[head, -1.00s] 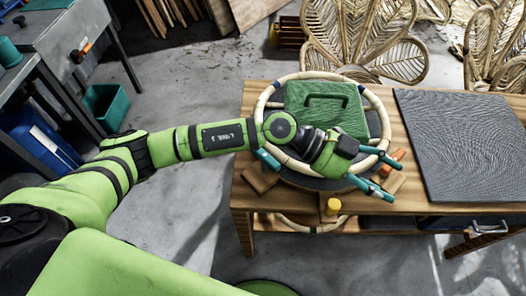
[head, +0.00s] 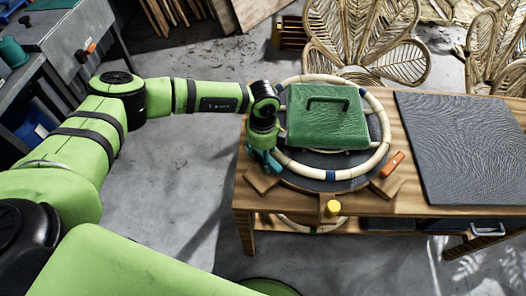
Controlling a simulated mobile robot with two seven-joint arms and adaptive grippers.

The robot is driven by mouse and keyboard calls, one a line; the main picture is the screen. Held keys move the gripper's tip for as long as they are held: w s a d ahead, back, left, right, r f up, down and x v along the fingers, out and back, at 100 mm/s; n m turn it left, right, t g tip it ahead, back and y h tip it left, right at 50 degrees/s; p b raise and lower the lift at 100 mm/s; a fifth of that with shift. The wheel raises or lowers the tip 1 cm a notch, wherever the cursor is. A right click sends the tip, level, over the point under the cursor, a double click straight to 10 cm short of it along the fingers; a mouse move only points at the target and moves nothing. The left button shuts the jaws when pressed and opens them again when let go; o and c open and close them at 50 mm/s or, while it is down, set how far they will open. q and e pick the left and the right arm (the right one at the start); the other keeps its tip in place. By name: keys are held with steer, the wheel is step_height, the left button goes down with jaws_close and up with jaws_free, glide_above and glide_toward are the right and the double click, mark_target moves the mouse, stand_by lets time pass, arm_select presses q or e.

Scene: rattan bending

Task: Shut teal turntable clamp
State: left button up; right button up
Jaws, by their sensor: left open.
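The turntable (head: 300,178) is a dark disc on the wooden table, with a pale rattan hoop (head: 345,174) around its top. The teal clamp (head: 273,167) is at its left side, by a brown wooden block (head: 260,181). My left gripper (head: 259,157) is open and points down over this clamp. My right gripper is out of view.
An orange clamp (head: 392,164) is at the right and a yellow knob (head: 333,208) at the front. A dark textured mat (head: 460,145) covers the table's right part. Rattan chair backs (head: 375,45) stand behind.

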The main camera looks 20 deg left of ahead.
arm_select(q)
steer(key=shift+f, duration=0.45)
steer(key=c, duration=1.2)
